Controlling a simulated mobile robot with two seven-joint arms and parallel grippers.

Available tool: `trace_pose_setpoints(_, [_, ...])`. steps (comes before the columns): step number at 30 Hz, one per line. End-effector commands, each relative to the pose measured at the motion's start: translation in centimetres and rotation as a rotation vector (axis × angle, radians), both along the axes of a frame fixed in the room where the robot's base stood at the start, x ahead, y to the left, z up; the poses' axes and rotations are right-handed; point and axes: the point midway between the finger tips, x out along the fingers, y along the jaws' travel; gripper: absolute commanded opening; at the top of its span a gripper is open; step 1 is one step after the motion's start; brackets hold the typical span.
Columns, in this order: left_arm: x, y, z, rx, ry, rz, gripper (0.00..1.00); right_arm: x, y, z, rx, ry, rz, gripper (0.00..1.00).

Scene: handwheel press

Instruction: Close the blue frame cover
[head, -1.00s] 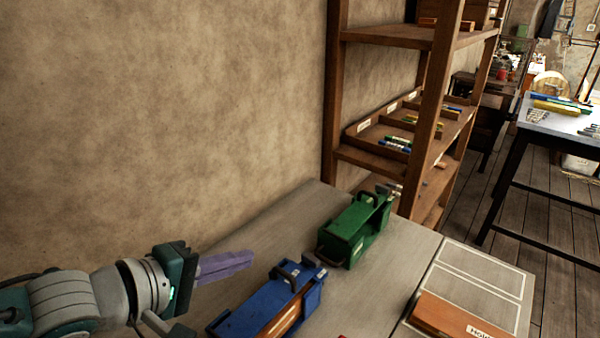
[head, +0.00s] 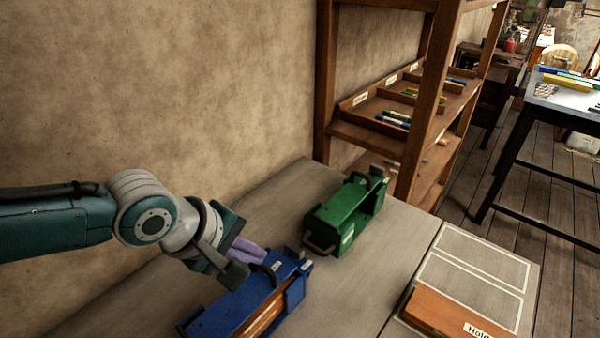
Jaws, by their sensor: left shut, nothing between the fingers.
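The blue frame (head: 240,303) lies on the grey bench at the bottom centre of the head view, with a dark handle near its far end and an orange-brown strip along its near side. How its cover stands is hard to tell, as my arm hides part of the top. My left gripper (head: 262,254), with purple fingers, is shut and empty, right at the blue frame's far upper edge beside the dark handle. I cannot tell whether it touches. My right gripper is not in view.
A green frame (head: 346,213) stands behind and right of the blue one. An orange-brown block labelled "Hold..." (head: 448,316) lies on a white-lined board (head: 478,262) at right. A wooden shelf (head: 425,110) and the wall bound the bench. Bare bench lies between.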

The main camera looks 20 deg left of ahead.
Motion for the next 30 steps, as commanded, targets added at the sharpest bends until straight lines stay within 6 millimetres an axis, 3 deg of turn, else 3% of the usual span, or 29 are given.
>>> trace_pose_setpoints(3, [0.1,-0.2,-1.1,-0.003,-0.001,0.001,0.0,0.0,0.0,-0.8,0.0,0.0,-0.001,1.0])
trace_pose_setpoints(12, [0.2,-0.3,-1.9,-0.001,-0.004,0.001,0.0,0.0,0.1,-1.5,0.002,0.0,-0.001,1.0])
trace_pose_setpoints(26, [0.0,-0.2,-2.3,0.006,0.002,0.0,0.0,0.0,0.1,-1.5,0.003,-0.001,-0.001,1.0])
trace_pose_setpoints(30, [0.0,-0.1,-1.4,0.006,0.003,0.001,0.0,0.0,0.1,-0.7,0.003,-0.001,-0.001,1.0])
